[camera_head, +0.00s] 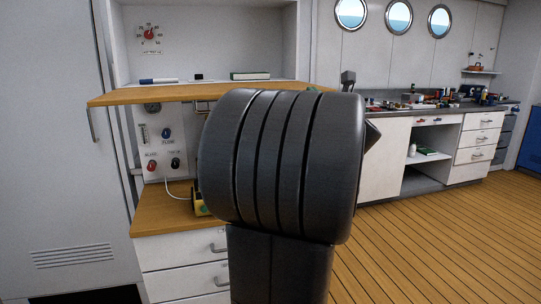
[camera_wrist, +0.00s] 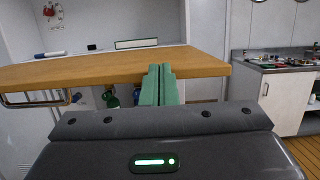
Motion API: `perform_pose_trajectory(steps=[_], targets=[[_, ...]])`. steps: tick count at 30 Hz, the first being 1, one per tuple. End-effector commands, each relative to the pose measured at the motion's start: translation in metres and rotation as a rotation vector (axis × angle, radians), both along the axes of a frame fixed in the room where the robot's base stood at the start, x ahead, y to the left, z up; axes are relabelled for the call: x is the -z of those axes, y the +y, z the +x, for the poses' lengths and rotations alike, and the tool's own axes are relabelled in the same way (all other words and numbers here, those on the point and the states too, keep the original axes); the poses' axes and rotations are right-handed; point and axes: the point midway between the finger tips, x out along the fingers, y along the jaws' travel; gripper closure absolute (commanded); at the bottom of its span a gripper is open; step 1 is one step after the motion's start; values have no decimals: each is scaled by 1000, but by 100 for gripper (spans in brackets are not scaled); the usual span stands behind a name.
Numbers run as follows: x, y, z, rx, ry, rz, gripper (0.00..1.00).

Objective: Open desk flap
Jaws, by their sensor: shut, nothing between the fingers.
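The desk flap (camera_head: 150,94) is a wooden board standing out from the cabinet, roughly level, below the upper compartment. It also shows across the wrist view (camera_wrist: 100,68), with its metal handle (camera_wrist: 30,101) below it at the left. My gripper (camera_wrist: 159,70) has green fingers, closed together with nothing between them. They overlap the flap's front edge in the wrist view, right of the handle; I cannot tell whether they touch it. In the head view my dark arm hides my gripper and part of the flap.
A marker (camera_head: 158,81) and a book (camera_head: 250,76) lie behind the flap. Below it are a knob panel (camera_head: 160,148), a wooden desktop (camera_head: 162,213) and drawers (camera_head: 182,252). A cluttered counter (camera_head: 376,105) stands right. The plank floor (camera_head: 430,235) at right is clear.

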Motion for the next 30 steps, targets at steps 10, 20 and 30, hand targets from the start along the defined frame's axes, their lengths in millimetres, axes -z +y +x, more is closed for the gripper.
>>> perform_pose_trajectory(steps=[10,20,30], targets=[[72,-3,-7,3,11,-2,100],[87,-21,-69,6,9,-2,100],[93,-14,-86,-53,4,83,100]])
